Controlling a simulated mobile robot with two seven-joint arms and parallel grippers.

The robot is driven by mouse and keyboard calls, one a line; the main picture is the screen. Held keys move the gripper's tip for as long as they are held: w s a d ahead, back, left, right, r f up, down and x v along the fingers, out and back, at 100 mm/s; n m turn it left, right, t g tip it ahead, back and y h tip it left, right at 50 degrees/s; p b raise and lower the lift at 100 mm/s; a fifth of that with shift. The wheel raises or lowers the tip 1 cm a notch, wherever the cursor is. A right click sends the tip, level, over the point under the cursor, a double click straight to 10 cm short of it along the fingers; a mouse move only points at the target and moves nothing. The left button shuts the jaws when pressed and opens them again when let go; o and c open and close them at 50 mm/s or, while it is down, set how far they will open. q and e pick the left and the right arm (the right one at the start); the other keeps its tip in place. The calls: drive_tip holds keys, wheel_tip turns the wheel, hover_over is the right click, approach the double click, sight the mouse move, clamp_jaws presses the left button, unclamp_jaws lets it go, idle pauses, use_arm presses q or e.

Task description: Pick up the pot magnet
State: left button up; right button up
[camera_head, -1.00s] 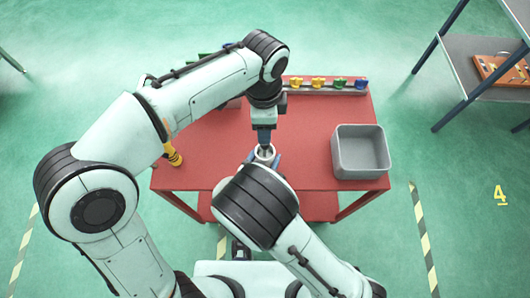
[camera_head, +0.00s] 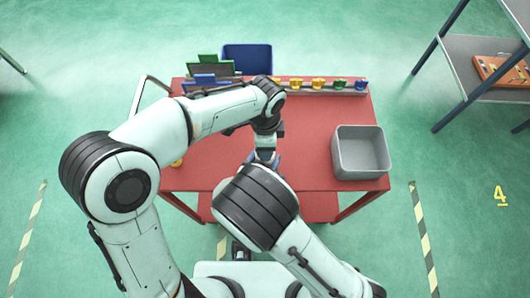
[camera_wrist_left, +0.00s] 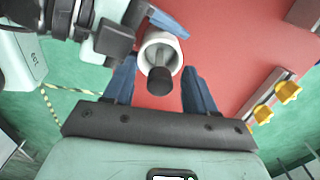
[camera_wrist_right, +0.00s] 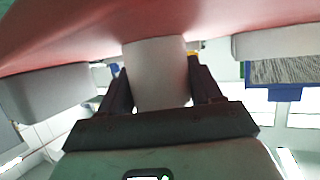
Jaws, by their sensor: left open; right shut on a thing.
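A white round cup-shaped casting (camera_wrist_left: 152,48) shows in the left wrist view, with a grey stem and black round end standing in its opening. This dark piece (camera_wrist_left: 160,80) looks like the pot magnet. My left gripper (camera_wrist_left: 158,85) is open, its blue fingers on either side of the black end with gaps. My right gripper (camera_wrist_right: 160,85) is shut on the white casting (camera_wrist_right: 158,70), seen from the side in the right wrist view. In the head view my arms hide most of the casting and the magnet.
A red table (camera_head: 310,150) lies below. A grey bin (camera_head: 361,165) stands at its right, and a rail with coloured knobs (camera_head: 318,85) runs along the back. A blue bin (camera_head: 247,59) and dark holders (camera_head: 210,70) are at the back left. The table's middle right is clear.

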use_arm(q)
clamp_jaws()
drive_tip(key=shift+r, duration=0.15)
wheel_tip(320, 180, up, 10)
drive_tip(key=shift+f, duration=0.1)
idle(0.3)
use_arm(e)
drive_tip(key=o, duration=1.2)
